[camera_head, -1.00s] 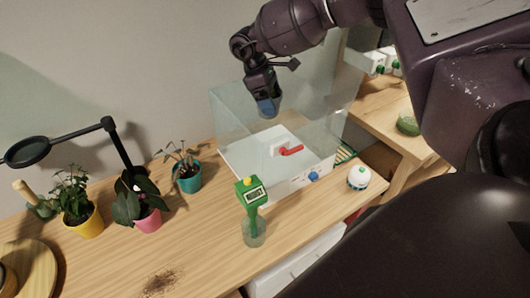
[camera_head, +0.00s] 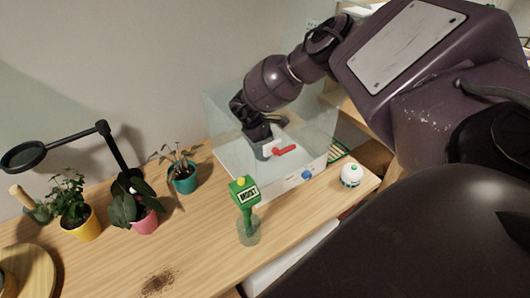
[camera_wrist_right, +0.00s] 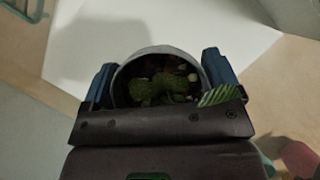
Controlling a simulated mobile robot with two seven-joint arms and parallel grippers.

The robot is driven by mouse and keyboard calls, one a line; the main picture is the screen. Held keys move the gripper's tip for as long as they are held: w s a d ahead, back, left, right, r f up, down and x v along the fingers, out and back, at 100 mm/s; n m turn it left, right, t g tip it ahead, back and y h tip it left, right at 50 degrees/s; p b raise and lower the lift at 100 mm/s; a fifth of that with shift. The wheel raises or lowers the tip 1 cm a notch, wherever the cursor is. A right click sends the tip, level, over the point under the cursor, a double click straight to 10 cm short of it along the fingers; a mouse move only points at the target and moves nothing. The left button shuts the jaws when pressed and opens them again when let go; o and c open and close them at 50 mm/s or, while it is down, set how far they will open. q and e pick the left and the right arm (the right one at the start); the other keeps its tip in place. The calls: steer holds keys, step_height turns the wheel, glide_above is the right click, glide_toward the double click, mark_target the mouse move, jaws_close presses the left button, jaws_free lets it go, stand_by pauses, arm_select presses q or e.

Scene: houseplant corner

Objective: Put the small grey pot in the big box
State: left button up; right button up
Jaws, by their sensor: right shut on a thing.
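The small grey pot (camera_wrist_right: 118,86), round with dark soil and a green plant inside, sits between the blue fingers of my right gripper (camera_wrist_right: 160,80) in the right wrist view. The gripper is shut on it. The box has clear walls and a white front strip with a blue knob. I cannot tell whether the pot touches the floor. My left gripper is not in view.
Potted plants (camera_head: 183,178) and a magnifier lamp (camera_head: 104,128) are left.

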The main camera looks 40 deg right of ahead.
steer(key=shift+f, duration=2)
steer(key=o, duration=0.8)
steer(key=shift+f, duration=0.1)
steer(key=shift+o, duration=0.2)
steer(key=b+v, duration=0.1)
steer(key=v, duration=1.1)
steer(key=shift+s, duration=0.1)
